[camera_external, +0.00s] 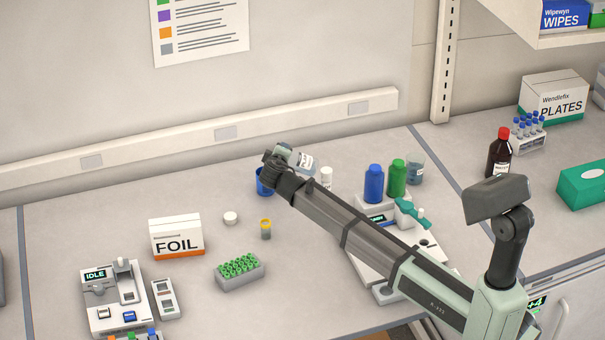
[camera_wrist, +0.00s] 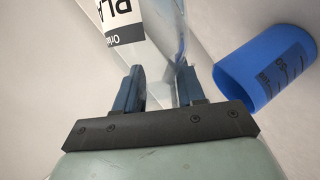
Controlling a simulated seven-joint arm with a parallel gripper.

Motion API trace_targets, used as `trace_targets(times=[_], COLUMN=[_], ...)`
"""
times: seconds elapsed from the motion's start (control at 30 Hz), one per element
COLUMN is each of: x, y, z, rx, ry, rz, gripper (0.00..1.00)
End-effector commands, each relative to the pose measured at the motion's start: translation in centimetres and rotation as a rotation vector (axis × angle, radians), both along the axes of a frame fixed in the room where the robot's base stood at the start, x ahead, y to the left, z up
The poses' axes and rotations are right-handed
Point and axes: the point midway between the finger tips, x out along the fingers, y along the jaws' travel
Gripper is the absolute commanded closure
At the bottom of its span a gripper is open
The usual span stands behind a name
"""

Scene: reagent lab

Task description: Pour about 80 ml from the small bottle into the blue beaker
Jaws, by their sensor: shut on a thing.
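My gripper (camera_wrist: 160,88) is shut on the small bottle (camera_wrist: 165,35), a clear bottle with a white label in black print. In the external view the bottle (camera_external: 304,160) shows past my gripper (camera_external: 280,158), tilted well over and held above the bench. The blue beaker (camera_external: 263,187) stands on the bench just below and left of my gripper, partly hidden by it. In the wrist view the blue beaker (camera_wrist: 262,65) is right of the bottle, with dark graduation marks. The bottle's mouth and any liquid stream cannot be made out.
A white cap (camera_external: 231,217) and a small yellow-topped vial (camera_external: 265,229) are left of my arm. A white jar (camera_external: 326,178), a blue bottle (camera_external: 374,184), a green bottle (camera_external: 397,178) and a glass beaker (camera_external: 415,171) stand to the right. A FOIL box (camera_external: 177,237) is farther left.

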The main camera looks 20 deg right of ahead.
Motion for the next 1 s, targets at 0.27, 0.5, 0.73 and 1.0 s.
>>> trace_targets(times=[0.27, 0.5, 0.73, 1.0], x=[0.0, 0.0, -0.1, -0.6], y=[0.0, 0.0, 0.0, -1.9], z=[0.0, 0.0, -0.1, -0.5], rx=[0.01, 0.135, 0.355, 0.64], ry=[-0.002, -0.035, -0.093, -0.165], rz=[0.001, 0.0, -0.002, -0.003], gripper=[1.0, 1.0, 1.0, 1.0])
